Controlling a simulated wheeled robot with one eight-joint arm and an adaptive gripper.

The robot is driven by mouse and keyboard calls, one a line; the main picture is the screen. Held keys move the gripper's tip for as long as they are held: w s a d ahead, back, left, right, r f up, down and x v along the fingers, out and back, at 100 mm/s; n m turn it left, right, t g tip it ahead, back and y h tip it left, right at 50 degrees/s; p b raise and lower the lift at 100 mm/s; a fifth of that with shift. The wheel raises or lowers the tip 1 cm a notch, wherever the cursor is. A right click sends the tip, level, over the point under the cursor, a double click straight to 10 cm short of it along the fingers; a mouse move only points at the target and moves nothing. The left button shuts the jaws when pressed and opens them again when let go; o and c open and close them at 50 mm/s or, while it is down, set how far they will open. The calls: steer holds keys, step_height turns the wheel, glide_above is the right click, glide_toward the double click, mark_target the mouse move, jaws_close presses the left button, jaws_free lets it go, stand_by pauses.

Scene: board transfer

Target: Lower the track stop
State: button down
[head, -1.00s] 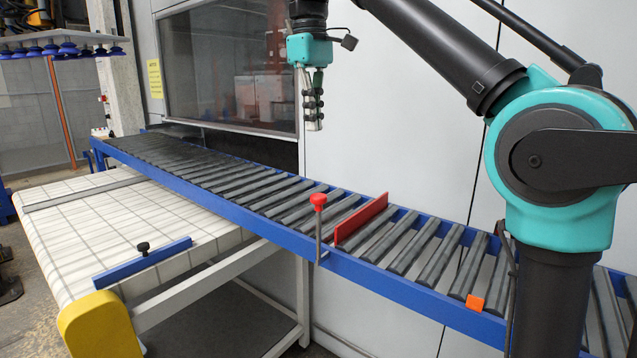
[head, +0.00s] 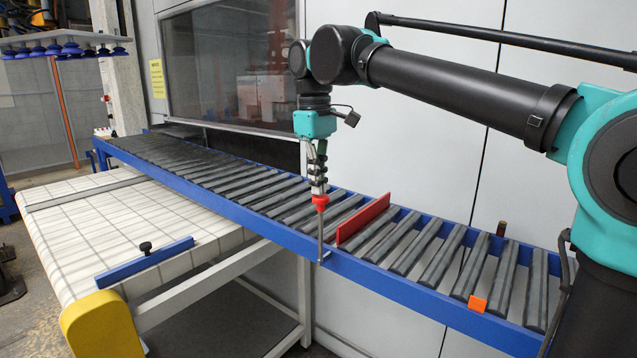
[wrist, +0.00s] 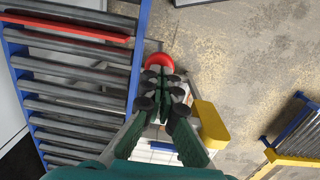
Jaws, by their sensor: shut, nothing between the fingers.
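The track stop is a red plate (head: 363,221) standing upright across the rollers of the blue-railed conveyor; it also shows in the wrist view (wrist: 66,28). Its lever has a red knob (head: 320,200) on an upright grey rod (head: 320,236) at the conveyor's near rail. The knob also shows in the wrist view (wrist: 159,61), just beyond my fingertips. My gripper (head: 319,186) points down, shut and empty, directly above the knob. Whether the fingertips touch the knob I cannot tell. The fingers hide part of the knob in the wrist view.
The roller conveyor (head: 430,291) runs from back left to front right, with an orange block (head: 477,303) on its near rail. A white gridded table (head: 70,235) with a blue bar (head: 145,262) and yellow corner (head: 97,325) stands at left. A wall panel is behind.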

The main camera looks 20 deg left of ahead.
mark_target(319, 204)
stand_by(0.3)
steer(key=shift+f, duration=2.6)
step_height(319, 204, up, 14)
steer(key=shift+a, duration=0.3)
steer(key=shift+r, duration=0.1)
